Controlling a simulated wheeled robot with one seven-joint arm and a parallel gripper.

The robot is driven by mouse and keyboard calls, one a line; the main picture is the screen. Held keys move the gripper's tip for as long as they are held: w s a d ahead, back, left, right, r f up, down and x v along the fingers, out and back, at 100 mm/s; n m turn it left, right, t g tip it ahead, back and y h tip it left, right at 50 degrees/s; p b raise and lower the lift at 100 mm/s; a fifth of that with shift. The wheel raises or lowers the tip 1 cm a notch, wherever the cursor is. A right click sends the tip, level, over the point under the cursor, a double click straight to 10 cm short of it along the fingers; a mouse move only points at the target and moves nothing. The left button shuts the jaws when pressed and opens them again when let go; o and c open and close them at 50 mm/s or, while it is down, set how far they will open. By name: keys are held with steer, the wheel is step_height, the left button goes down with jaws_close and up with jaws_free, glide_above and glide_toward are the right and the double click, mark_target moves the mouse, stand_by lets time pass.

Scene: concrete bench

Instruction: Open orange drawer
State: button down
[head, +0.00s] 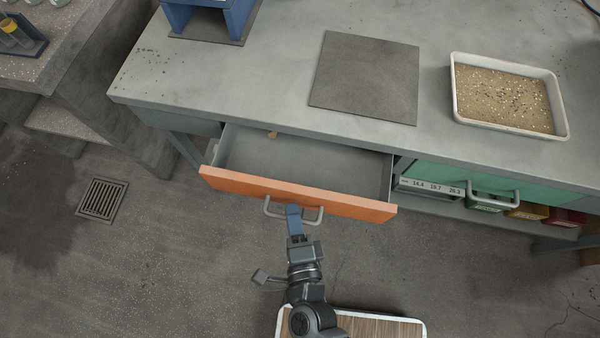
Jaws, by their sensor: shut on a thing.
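The orange drawer (340,201) is in the left part of the bench in the head view. It stands well out from the bench, and its grey inside shows. A small tan object (272,134) lies at the back of the drawer. The drawer's grey bar handle (316,221) is on its front. My gripper (293,212) is shut on the handle near its middle, reaching up from below in the picture. The fingers cover part of the handle.
A green drawer (447,178) with its own handle is shut at the right. Coloured bins (527,211) sit on a shelf below it. On the bench are a dark square mat (366,77), a white tray of gravel (558,104) and a blue stand (208,17). A floor drain (102,200) lies left.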

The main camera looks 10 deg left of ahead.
steer(key=s+a+b, duration=0.1)
steer(key=s+b, duration=0.1)
steer(key=s, duration=1.2)
steer(key=c, duration=1.4)
jaws_free()
steer(key=shift+c, duration=0.2)
steer(key=b+v, duration=0.1)
steer(key=v, duration=0.6)
steer(key=shift+s, duration=0.4)
steer(key=shift+d, duration=0.1)
